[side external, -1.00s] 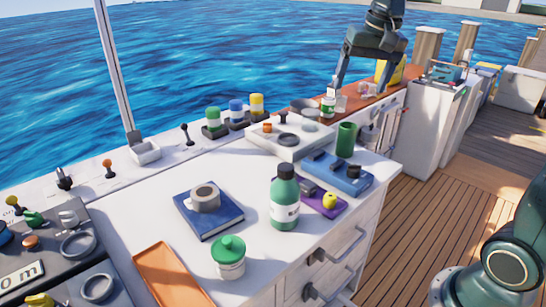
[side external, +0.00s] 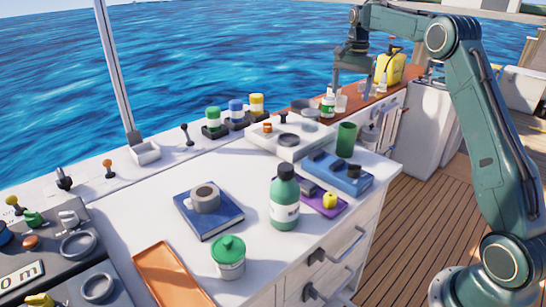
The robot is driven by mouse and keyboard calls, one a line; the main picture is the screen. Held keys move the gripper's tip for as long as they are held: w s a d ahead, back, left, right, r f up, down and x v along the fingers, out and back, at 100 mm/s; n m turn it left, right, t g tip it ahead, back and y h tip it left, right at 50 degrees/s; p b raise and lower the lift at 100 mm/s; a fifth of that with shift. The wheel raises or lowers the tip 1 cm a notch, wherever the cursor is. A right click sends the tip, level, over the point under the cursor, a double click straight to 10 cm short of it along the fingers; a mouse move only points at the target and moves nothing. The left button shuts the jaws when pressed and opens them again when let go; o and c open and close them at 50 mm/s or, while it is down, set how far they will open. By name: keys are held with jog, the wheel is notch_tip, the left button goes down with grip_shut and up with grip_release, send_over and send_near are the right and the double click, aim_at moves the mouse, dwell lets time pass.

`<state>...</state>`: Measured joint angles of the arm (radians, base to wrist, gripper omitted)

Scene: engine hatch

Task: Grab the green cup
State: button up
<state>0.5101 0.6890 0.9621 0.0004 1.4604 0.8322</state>
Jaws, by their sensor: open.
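A plain green cup (side external: 346,139) stands upright at the back right of the white counter (side external: 135,222), beside a blue block-like case (side external: 338,175). My gripper (side external: 351,91) is open, with its fingers pointing down, above the wooden ledge behind the cup. It is up and behind the cup, apart from it. I cannot see anything between the fingers. A small white jar with a green band (side external: 328,106) stands on the ledge close to the gripper.
A green bottle (side external: 285,200), a green-lidded jar (side external: 229,257) and a mug on a blue book (side external: 212,226) stand nearer the front. A white raised panel (side external: 275,147) lies left of the cup. A yellow container (side external: 390,66) stands at the back.

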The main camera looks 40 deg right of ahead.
aim_at(347, 132)
jog(key=shift+w+d+f+m, duration=0.15)
jog(key=shift+d+f+m, duration=0.1)
jog(key=shift+d+f, duration=0.4)
jog(key=shift+w+d+f+m, duration=0.15)
jog(key=shift+d+f+m, duration=0.1)
jog(key=shift+d+f, duration=0.4)
notch_tip(347, 132, down, 8)
jog(key=shift+f, duration=0.2)
jog(key=shift+f, duration=0.1)
jog(key=shift+d+f, duration=0.2)
jog(key=shift+f, duration=2.3)
